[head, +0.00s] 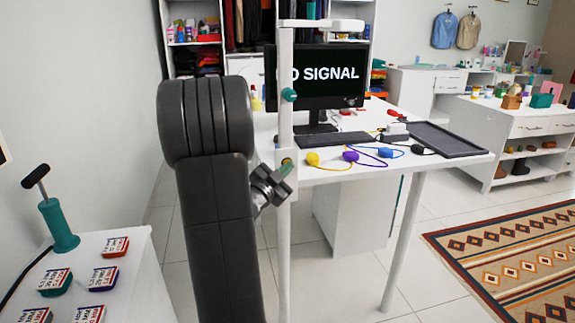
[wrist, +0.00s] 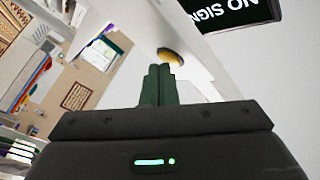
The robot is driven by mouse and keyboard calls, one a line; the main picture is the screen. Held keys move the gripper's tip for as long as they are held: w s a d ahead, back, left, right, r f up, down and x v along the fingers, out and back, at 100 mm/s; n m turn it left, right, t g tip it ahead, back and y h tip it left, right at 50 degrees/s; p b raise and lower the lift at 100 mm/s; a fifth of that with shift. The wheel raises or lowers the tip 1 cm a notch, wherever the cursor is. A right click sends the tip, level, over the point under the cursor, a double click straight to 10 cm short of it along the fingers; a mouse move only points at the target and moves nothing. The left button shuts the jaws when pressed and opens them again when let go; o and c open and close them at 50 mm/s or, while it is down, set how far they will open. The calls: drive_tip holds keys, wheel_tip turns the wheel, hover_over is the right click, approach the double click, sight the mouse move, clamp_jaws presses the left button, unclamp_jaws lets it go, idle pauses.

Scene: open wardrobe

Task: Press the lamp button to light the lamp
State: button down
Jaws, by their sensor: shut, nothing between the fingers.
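The lamp is a tall white post (head: 285,120) at the desk's near left side, with a horizontal arm (head: 322,23) at the top. A round yellow button (head: 287,161) sits low on the post. In the wrist view the yellow button (wrist: 172,57) shows just beyond my fingertips, on a white surface. My gripper (head: 290,169) has green fingers and is shut and empty, right by the button. The fingers (wrist: 160,72) point at the button; I cannot tell whether they touch it. No glow from the lamp is visible.
The white desk (head: 340,178) holds a monitor (head: 315,75), a keyboard (head: 338,139), a dark tray (head: 447,140) and several coloured plugs with cords. A teal knob (head: 289,95) is higher on the post.

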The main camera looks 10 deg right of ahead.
idle(0.5)
drive_tip(key=shift+s+b, duration=0.3)
drive_tip(key=shift+s, duration=0.45)
drive_tip(key=shift+s, duration=0.1)
drive_tip(key=s+b, duration=0.1)
drive_tip(key=s, duration=0.3)
drive_tip(key=shift+s+d, duration=0.1)
drive_tip(key=shift+s, duration=0.3)
